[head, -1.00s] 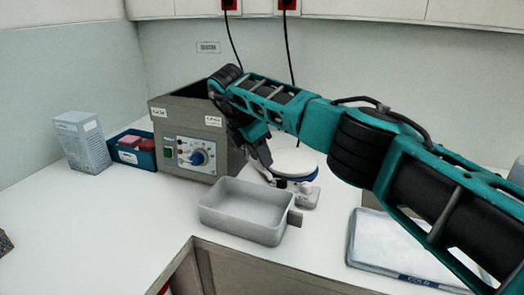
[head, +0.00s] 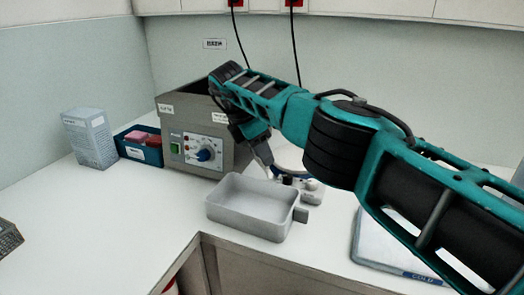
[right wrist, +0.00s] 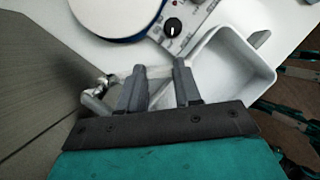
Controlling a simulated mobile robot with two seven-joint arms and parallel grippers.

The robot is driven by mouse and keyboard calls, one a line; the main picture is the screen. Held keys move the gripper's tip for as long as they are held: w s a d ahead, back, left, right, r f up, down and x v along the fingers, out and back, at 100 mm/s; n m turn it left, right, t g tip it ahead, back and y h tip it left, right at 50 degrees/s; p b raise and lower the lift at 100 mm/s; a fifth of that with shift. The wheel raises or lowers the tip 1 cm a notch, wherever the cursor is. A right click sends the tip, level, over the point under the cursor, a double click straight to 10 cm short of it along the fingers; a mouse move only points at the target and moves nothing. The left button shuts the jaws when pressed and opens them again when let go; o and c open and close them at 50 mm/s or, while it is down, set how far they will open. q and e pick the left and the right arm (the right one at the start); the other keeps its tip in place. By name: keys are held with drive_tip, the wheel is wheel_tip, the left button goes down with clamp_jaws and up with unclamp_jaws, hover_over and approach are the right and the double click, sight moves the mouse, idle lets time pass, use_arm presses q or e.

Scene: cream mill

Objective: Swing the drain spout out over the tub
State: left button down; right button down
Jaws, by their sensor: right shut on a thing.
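The drain spout (right wrist: 97,98) is a small pale metal pipe on the side of the grey heated bath (head: 200,140); it shows in the right wrist view and is mostly hidden by my arm in the head view. My right gripper (right wrist: 160,75) is shut on the spout, with a finger on each side of it; it also shows in the head view (head: 262,152), beside the bath's right wall. The tub (head: 240,211) is a shallow pale rectangular tray with a handle, in front of the bath. It also shows in the right wrist view (right wrist: 235,70), just beyond the right finger.
A round white-topped device with a blue rim (right wrist: 115,12) stands close behind the gripper, mostly hidden in the head view. A cold plate (head: 400,262) lies at the right. A blue bin (head: 140,148) and a box (head: 88,138) stand left. The front counter is clear.

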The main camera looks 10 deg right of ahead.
drive_tip(key=c, duration=0.8)
unclamp_jaws()
drive_tip(key=shift+o, duration=0.2)
drive_tip(key=shift+d, duration=0.15)
